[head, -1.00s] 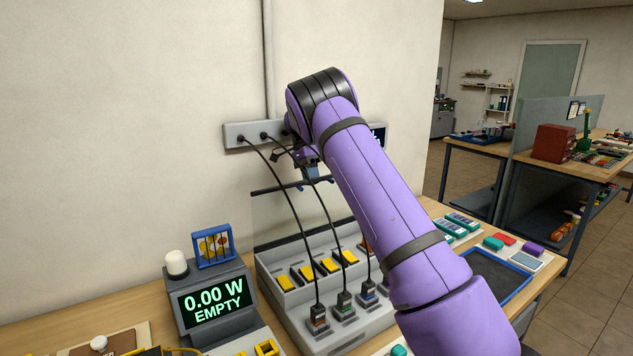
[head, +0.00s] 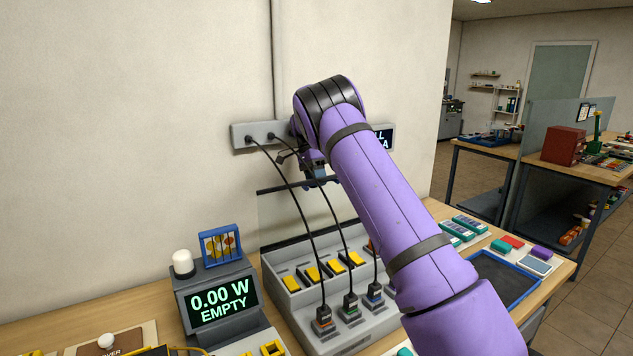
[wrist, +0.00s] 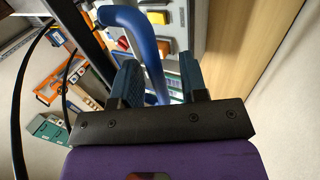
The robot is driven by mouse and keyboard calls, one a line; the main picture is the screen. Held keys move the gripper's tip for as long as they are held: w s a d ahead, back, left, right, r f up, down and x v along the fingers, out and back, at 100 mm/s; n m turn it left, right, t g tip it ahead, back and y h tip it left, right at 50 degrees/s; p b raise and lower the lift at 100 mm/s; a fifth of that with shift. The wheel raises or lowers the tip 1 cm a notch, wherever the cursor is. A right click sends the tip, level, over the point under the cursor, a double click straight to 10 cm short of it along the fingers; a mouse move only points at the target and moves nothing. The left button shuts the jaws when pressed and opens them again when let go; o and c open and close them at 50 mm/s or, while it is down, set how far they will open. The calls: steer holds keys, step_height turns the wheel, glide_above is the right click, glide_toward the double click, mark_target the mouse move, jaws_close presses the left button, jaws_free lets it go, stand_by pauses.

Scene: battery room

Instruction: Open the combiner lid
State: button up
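The combiner (head: 287,300) is a stepped grey box on the bench with a row of yellow switches and black plugs with cables. Its clear lid (head: 277,212) stands raised at the back, close to upright, with a dark bar along its top edge. My gripper (head: 318,176) is at that top edge, partly hidden by my arm. In the wrist view, a curved blue handle (wrist: 147,42) passes between the two fingers of my gripper (wrist: 159,62). The fingers are apart, with a visible gap between the handle and the right finger.
A grey socket strip (head: 245,134) on the wall behind feeds cables that hang past the lid. A display (head: 222,302) reading 0.00 W EMPTY stands left of the combiner. A blue-rimmed tray (head: 505,280) lies to the right. The wall is close behind the lid.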

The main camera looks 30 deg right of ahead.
steer(key=shift+r, duration=0.15)
steer(key=v, duration=0.7)
steer(key=shift+r, duration=0.2)
stand_by(0.4)
steer(key=s+a+r+n+t+y, duration=0.1)
steer(key=s+a+r+n+t, duration=0.25)
steer(key=s+r, duration=0.7)
steer(key=s+a+r+n+t, duration=0.2)
steer(key=s+r+n, duration=0.4)
steer(key=s, duration=0.7)
steer(key=s+a+f+n+t, duration=0.1)
steer(key=s+a+f+n, duration=0.1)
steer(key=s, duration=0.7)
steer(key=s+a+f+n+t, duration=0.2)
steer(key=s+a+f+n, duration=0.1)
steer(key=s, duration=0.6)
steer(key=s+a+f+n+t, duration=0.2)
steer(key=s+a+f+n, duration=0.1)
steer(key=s, duration=0.7)
steer(key=shift+a+f+h, duration=0.2)
steer(key=shift+a+h, duration=0.2)
steer(key=shift+a, duration=0.05)
